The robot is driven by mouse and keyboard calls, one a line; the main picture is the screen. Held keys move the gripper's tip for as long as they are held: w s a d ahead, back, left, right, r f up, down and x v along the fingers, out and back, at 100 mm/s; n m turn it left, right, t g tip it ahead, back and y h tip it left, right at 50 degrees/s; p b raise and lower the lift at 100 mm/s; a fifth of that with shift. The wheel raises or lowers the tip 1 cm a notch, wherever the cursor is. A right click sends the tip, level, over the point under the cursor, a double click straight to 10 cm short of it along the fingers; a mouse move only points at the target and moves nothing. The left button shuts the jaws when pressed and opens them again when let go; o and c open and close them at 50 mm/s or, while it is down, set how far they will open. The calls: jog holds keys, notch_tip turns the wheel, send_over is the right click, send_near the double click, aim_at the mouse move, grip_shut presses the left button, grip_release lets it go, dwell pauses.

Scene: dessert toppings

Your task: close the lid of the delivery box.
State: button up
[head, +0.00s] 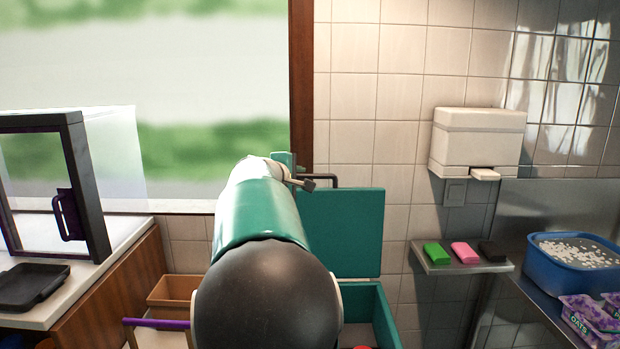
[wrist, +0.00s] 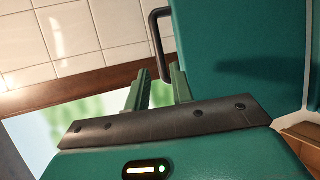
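The delivery box (head: 362,292) is teal and stands low behind my arm, partly hidden by it. Its lid (head: 345,232) is open and stands upright at the back. The lid fills the upper right of the wrist view (wrist: 230,45). A dark bar handle (head: 348,177) sits at the lid's top left and also shows in the wrist view (wrist: 155,35). My gripper (head: 300,170) is at the lid's upper left corner, close to the handle.
A counter with a dark-framed glass case (head: 75,185) and black tray (head: 30,286) is on the left. A brown container (head: 175,294) sits left of my arm. A small shelf (head: 440,262) with coloured blocks and a blue tub (head: 562,277) are right. The tiled wall is close behind.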

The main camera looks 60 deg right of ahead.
aim_at(315, 177)
jog(key=x, duration=1)
jog(key=shift+s+d, duration=0.25)
jog(key=shift+d, duration=0.15)
jog(key=shift+w, duration=0.1)
grip_shut()
